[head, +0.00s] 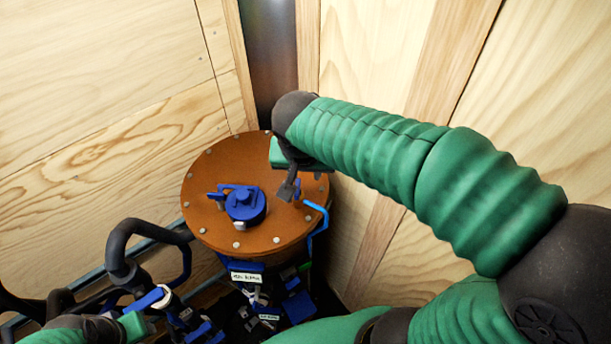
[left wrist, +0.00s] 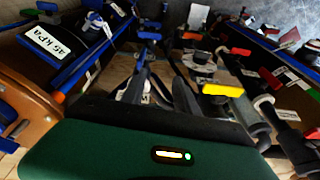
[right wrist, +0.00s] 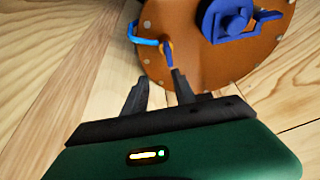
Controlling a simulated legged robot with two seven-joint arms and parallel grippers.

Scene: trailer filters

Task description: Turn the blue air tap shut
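A round orange-brown lid (head: 205,225) with bolts round its rim carries a large blue fitting (head: 243,203) at its middle. Near the lid's right edge is a small tap with a blue handle (right wrist: 168,56), joined to a light-blue hose (right wrist: 145,40). My right gripper (head: 288,190) is over the lid beside this small tap. Its fingers (right wrist: 160,78) are apart with nothing between them; the right finger's tip is very close to the handle, and I cannot tell whether they touch. My left gripper (left wrist: 160,80) is low at the left, its fingers apart above pipes and valves.
Wooden walls (head: 100,80) stand close behind and to the right of the lid. Below it are blue valves, a 45 kPa label (left wrist: 45,45) and dark pipes (head: 125,245). In the left wrist view, yellow (left wrist: 223,90) and red handles crowd the space. Free room is above the lid.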

